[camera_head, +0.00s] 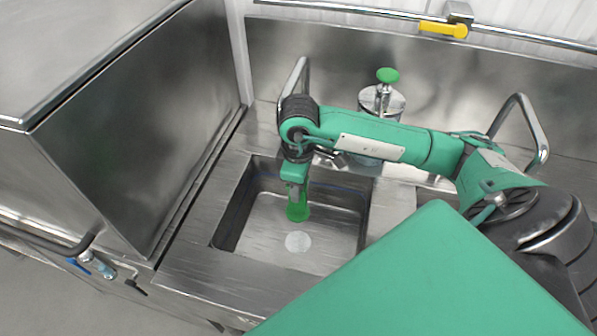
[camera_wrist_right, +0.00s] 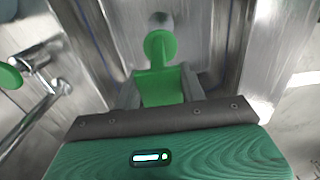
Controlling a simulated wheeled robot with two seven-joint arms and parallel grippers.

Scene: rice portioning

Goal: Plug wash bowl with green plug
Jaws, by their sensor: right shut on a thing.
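The wash bowl (camera_head: 258,238) is a square steel basin with a round pale drain (camera_head: 298,241) in its floor. My right gripper (camera_head: 297,190) points down into the bowl, shut on the green plug (camera_head: 298,212). The plug hangs above the floor, a little behind the drain in the head view. In the right wrist view the plug (camera_wrist_right: 160,48) sits between the two fingers of the right gripper (camera_wrist_right: 160,88), its round end facing away from the gripper. My left gripper is out of view.
Curved steel taps stand behind the bowl (camera_head: 297,75) and to its right (camera_head: 538,130). A steel dispenser with a green top (camera_head: 388,75) stands behind my right arm. A tall steel panel (camera_head: 140,125) borders the left. A yellow handle (camera_head: 442,29) is on the back rail.

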